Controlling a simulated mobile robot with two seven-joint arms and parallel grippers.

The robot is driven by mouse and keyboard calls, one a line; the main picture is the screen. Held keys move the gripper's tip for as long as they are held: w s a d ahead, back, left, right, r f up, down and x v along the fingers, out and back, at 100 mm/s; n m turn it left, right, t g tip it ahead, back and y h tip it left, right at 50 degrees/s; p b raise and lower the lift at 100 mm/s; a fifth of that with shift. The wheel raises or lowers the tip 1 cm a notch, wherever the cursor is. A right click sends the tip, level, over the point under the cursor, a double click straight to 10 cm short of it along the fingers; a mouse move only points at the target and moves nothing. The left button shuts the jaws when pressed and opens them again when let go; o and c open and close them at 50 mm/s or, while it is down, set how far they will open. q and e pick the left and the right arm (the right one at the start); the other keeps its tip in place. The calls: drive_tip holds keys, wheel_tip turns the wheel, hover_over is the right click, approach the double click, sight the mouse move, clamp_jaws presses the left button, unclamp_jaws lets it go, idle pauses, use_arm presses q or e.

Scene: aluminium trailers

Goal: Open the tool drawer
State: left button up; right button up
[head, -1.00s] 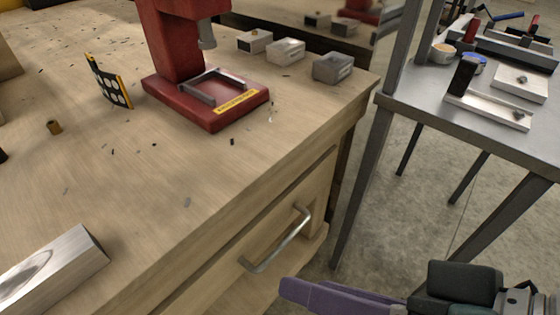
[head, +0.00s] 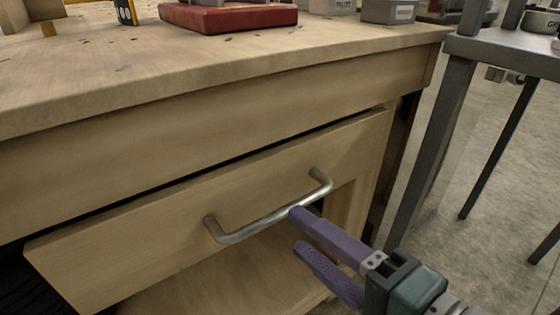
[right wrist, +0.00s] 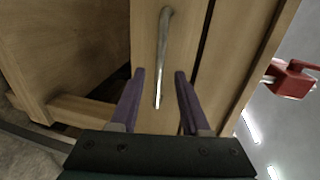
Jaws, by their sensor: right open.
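The wooden tool drawer (head: 130,240) sits under the workbench top, with a thin dark gap along its upper edge. My right gripper (head: 297,230) has purple fingers and is open at the handle. In the head view its upper fingertip overlaps the bar and the lower one is below it. In the right wrist view the handle (right wrist: 163,45) shows between the two spread fingers (right wrist: 160,74); contact is unclear. My left gripper is out of view.
A red tool base (head: 228,17) and grey blocks (head: 388,11) stand on the bench top (head: 190,60). A metal table (head: 505,52) with dark legs stands close on the right. Open shelf space lies below the drawer. Bare floor shows at the right.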

sight(281, 217)
drive_tip(key=b+x, duration=0.1)
drive_tip(key=x, duration=0.5)
drive_tip(key=shift+w+a, duration=0.15)
drive_tip(key=shift+w, duration=0.15)
drive_tip(key=shift+c, duration=0.3)
clamp_jaws()
idle(0.7)
